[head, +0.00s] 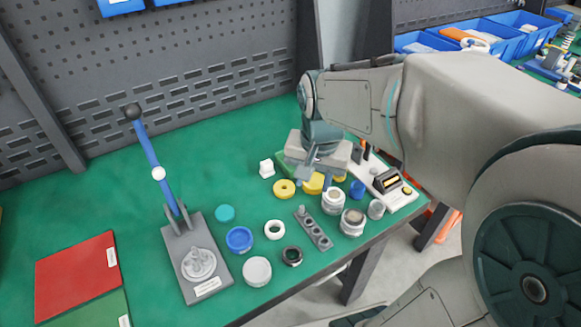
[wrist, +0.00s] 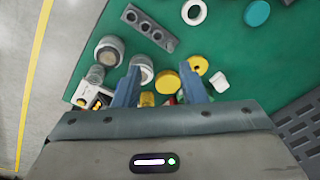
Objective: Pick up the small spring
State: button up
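My gripper (head: 314,176) is over the right part of the green table, pointing down. In the wrist view its two blue-grey fingers stand wide apart, with my gripper (wrist: 159,72) open and nothing visibly held. I cannot make out a small spring for certain in either view. A yellow disc (head: 313,184) lies under the fingers; the yellow disc also shows between them in the wrist view (wrist: 168,84). A white-topped round part (head: 333,200) is beside the fingers. Small yellow and red pieces near the palm are partly hidden by my gripper in the wrist view.
A lever press (head: 195,262) stands at left. A grey holed bar (head: 314,231), a yellow ring (head: 284,189), a white ring (head: 274,230), a blue ring (head: 239,240) and a white device (head: 390,190) are nearby. The table's front edge is close. Green surface is free at back left.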

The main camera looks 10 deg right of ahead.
jog(key=w+f+m+g, duration=0.1)
jog(key=w+f+m, duration=0.2)
jog(key=w+m, duration=0.3)
jog(key=b, duration=0.1)
send_over(302, 207)
jog(key=w, duration=0.1)
jog(key=f, duration=0.8)
jog(key=shift+d+f, duration=0.25)
jog(key=shift+f, duration=0.05)
jog(key=f, duration=0.2)
jog(key=s+f, duration=0.1)
jog(key=f, duration=0.1)
jog(key=shift+a, duration=0.3)
jog(key=shift+w+f, duration=0.1)
jog(key=shift+f, duration=0.5)
grip_shut()
